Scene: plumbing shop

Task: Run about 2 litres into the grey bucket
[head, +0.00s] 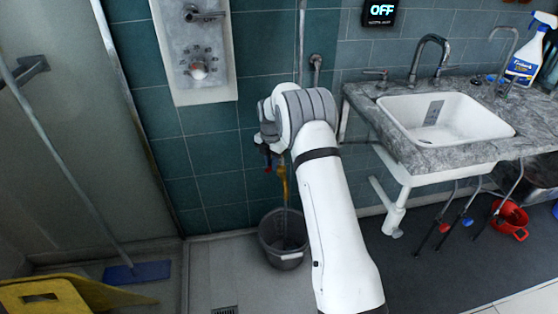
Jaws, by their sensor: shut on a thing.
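The grey bucket (283,258) stands upright on the floor against the teal wall. A brass-yellow tap (282,176) is above it, partly hidden by my wrist. A faint pale streak runs from the tap down towards the bucket; it looks like water, but I cannot be sure. The water level inside is too dark to tell. My gripper (267,148) is at the tap, shut on what seems to be its red handle (268,166). My wrist hides most of the fingers and the grip.
A red bucket (510,220) is below. A yellow object (70,295) and blue mop head (137,272) lie at left.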

